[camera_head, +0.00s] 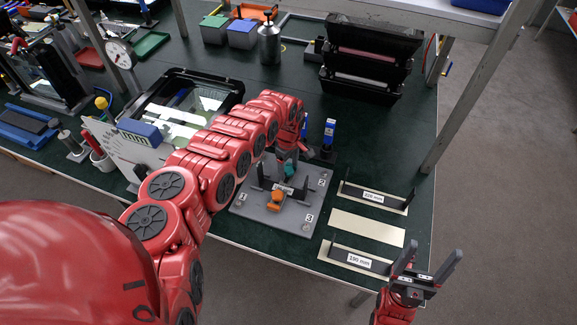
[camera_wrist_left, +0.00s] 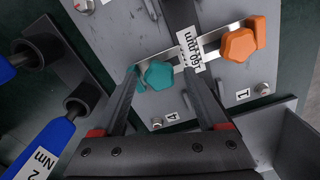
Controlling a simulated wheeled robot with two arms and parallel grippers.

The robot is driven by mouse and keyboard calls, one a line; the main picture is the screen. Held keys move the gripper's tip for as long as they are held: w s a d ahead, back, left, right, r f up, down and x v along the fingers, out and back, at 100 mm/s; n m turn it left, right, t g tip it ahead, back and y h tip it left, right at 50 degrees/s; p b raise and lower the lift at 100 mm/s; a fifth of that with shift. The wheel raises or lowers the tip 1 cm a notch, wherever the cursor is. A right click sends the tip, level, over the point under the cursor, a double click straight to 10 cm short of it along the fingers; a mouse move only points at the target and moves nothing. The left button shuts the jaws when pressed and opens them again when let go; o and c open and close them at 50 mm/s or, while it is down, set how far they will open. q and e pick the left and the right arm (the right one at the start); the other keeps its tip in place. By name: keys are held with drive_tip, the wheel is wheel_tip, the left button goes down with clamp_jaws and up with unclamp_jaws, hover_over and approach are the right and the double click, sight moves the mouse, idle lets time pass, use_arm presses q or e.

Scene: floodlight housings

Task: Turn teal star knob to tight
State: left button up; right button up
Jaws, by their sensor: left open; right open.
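The teal star knob (camera_wrist_left: 160,75) sits on a metal strip on the grey plate (camera_head: 250,204). A bit of teal (camera_head: 289,168) shows among the dark gripper parts in the head view. My left gripper (camera_head: 283,184) is open above the plate, pointing down. In the left wrist view its fingertips (camera_wrist_left: 159,78) stand on either side of the teal knob, apart from each other; I cannot tell whether they touch it. An orange star knob (camera_wrist_left: 239,45) sits on the same strip, past a white mm label (camera_wrist_left: 190,53). My right gripper (camera_head: 426,272) is open and empty, off the table's front right.
Blue-handled tools (camera_wrist_left: 52,140) stand in a dark holder beside the plate. Labelled bars lie to the right, around a pale flat strip (camera_head: 367,227). A black tray (camera_head: 232,88) stands behind my left arm, and a dark louvred housing (camera_head: 370,58) stands at the back right.

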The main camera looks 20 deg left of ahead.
use_arm(q)
drive_tip(key=shift+f, duration=0.1)
drive_tip(key=shift+c, duration=0.2)
clamp_jaws()
drive_tip(key=shift+m, duration=0.4)
drive_tip(key=m, duration=0.4)
drive_tip(key=shift+m+b, duration=0.3)
drive_tip(key=shift+b, duration=0.1)
drive_tip(key=m+b, duration=0.1)
drive_tip(key=m, duration=0.9)
drive_tip(key=shift+a+m+b, duration=0.15)
drive_tip(key=shift+m+b, duration=0.25)
drive_tip(key=m, duration=0.4)
drive_tip(key=shift+m, duration=0.4)
